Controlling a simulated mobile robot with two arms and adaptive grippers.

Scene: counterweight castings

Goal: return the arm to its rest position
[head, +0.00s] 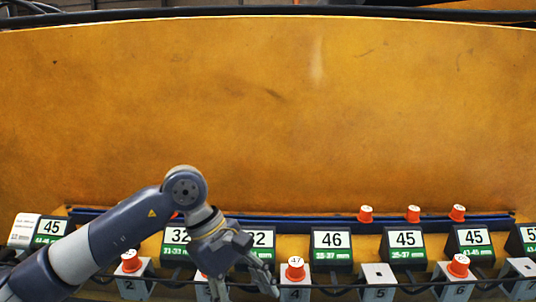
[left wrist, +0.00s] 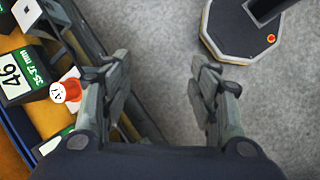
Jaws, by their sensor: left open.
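My left arm comes in from the left in the head view, bent over the left part of the row of stands. My left gripper (head: 243,286) points down at the lower edge of that view, close to the white block numbered 4 (head: 295,293). In the left wrist view the two fingers of the gripper (left wrist: 162,75) are well apart with only grey floor between them. An orange-red piece with a white top (left wrist: 66,91) lies to the left of the fingers, apart from them. The arm hides part of the row behind it. My right gripper does not show.
Black stands with number cards, such as the 46 card (head: 332,240), line a blue rail (head: 290,222). Orange-red pieces sit on the rail (head: 413,213) and on white numbered blocks (head: 459,265). A tall orange-brown panel (head: 300,110) rises behind.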

